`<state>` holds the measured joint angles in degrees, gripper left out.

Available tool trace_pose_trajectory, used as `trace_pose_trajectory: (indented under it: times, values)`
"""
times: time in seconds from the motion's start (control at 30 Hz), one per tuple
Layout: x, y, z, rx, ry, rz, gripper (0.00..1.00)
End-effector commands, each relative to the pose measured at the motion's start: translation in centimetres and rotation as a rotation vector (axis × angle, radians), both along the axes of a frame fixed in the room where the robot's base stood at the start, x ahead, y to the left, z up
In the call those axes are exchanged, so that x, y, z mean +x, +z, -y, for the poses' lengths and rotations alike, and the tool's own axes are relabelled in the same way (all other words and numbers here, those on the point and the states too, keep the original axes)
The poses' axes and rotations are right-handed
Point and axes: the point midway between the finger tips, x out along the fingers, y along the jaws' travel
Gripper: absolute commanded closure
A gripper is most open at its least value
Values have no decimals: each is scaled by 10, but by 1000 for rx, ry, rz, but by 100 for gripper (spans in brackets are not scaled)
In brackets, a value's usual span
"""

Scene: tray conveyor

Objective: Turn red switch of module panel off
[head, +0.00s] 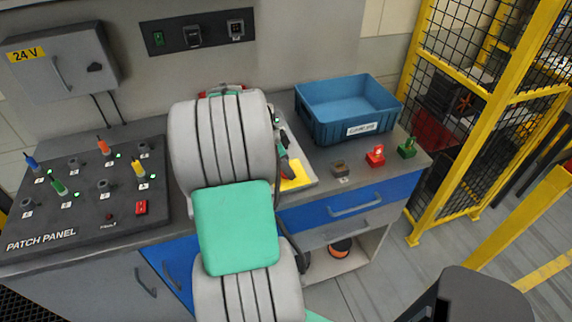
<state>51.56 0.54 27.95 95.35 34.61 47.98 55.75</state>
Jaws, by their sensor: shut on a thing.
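The module panel (307,180) is mostly hidden behind my grey and green arm. Only its right edge shows, with a yellow patch (291,176) and some dark parts above it. No red switch can be made out on this visible strip. My gripper is hidden behind the arm's large grey links, so its jaws and whatever they touch cannot be seen. A bit of red and green shows just above the top of the arm, but I cannot tell what it belongs to.
The patch panel (88,228), with coloured plugs and its own red switch (141,207), lies left. A blue bin (345,105) stands at the back right. Small brown (340,169), red (375,156) and green (407,148) pieces sit before it. A yellow fence (440,130) stands right.

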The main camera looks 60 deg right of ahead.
Motion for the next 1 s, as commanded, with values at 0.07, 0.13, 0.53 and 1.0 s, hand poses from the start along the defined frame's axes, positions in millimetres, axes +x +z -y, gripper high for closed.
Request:
trace_pose_trajectory:
  times: [0.07, 0.13, 0.53, 1.0]
  values:
    - [0, 0, 0, 0, 5, 0, 95]
    - [0, 0, 0, 0, 16, 0, 95]
    - [-1, -2, -1, -2, 222, 2, 95]
    - [-5, -2, -2, -3, 660, 1, 95]
